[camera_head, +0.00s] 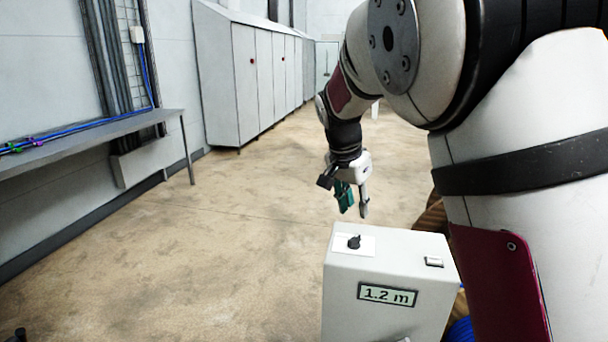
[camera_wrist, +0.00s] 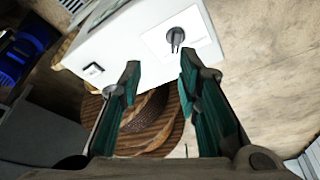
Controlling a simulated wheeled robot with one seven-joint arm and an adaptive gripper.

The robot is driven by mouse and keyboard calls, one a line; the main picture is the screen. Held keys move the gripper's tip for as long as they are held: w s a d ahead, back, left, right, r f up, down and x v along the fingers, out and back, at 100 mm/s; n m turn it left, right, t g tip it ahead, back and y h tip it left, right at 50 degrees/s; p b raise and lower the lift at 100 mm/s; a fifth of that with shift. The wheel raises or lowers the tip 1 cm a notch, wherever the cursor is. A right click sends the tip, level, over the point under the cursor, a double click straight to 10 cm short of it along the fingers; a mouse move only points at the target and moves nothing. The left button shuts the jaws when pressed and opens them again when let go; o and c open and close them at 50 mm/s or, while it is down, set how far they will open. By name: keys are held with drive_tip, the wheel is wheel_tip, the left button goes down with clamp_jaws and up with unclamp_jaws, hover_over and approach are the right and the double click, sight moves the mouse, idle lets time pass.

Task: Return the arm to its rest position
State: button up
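My gripper (camera_head: 354,200) hangs from my arm, pointing down, above and behind the white control box in the head view. In the wrist view, my gripper (camera_wrist: 158,76) has its two dark green fingers spread apart with nothing between them. The white control box (camera_head: 345,292) has a display reading "1.2 m", a black knob (camera_head: 354,242) on a white plate and a small rocker switch (camera_head: 434,262). In the wrist view the knob (camera_wrist: 175,37) lies beyond the fingertips, apart from them. My upper arm fills the right of the head view.
A grey shelf (camera_head: 95,133) with blue cable runs along the left wall. Brown round objects (camera_wrist: 150,110) and blue items (camera_wrist: 12,62) lie near the box.

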drive_tip(key=s+d+r+n+t+y, duration=0.1)
drive_tip(key=s+n, duration=0.4)
drive_tip(key=s, duration=1.2)
drive_tip(key=s+d+r+n+t+y, duration=0.1)
drive_tip(key=s+r+n, duration=0.2)
drive_tip(key=s, duration=1.5)
drive_tip(key=shift+s+d+n+y, duration=0.25)
drive_tip(key=shift+d+n+y, duration=0.15)
drive_tip(key=shift+n, duration=0.6)
drive_tip(key=shift+r, duration=0.1)
